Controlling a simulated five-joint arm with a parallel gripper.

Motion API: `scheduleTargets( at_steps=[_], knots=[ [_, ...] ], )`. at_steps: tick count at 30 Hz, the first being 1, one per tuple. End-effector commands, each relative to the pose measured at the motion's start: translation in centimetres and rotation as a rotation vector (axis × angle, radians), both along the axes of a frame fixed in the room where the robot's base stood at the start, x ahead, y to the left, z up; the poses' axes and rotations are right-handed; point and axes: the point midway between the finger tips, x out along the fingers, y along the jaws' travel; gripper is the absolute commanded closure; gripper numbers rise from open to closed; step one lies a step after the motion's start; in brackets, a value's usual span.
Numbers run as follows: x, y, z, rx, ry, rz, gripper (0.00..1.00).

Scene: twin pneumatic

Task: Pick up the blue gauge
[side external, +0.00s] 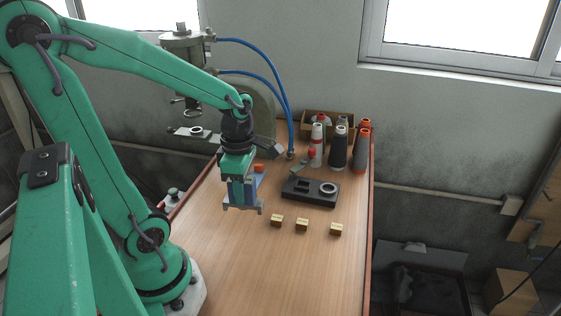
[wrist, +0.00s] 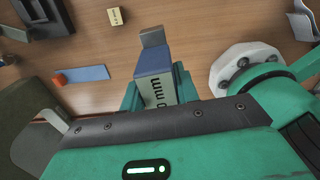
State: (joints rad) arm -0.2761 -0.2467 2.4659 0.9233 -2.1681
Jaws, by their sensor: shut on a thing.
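My gripper (side external: 240,192) is shut on the blue gauge (side external: 237,205), which hangs below it near the left part of the table in the side view. In the wrist view the blue gauge (wrist: 154,62) sits between the green fingers of my gripper (wrist: 159,90). It has a blue body, a pale face with "mm" lettering and a grey prong sticking out at the top. The fingers cover its sides. Whether its lower end touches the table is hard to tell.
A flat blue strip (wrist: 85,73) with an orange piece (wrist: 58,79) lies beside the gauge. Several small labelled blocks (side external: 302,225) lie to the right. A black fixture (side external: 311,193), bottles (side external: 340,150) and a press (side external: 188,50) stand behind. The table front (side external: 270,285) is clear.

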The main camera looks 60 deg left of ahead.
Motion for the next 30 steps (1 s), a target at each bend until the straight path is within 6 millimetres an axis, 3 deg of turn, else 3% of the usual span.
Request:
scheduleTargets(
  at_steps=[22, 30],
  knots=[
    [0.10, -0.28, 0.23, 0.001, -0.002, 0.001, 1.00],
    [1.06, 0.65, 0.21, 0.000, 0.000, -0.005, 1.00]
  ],
)
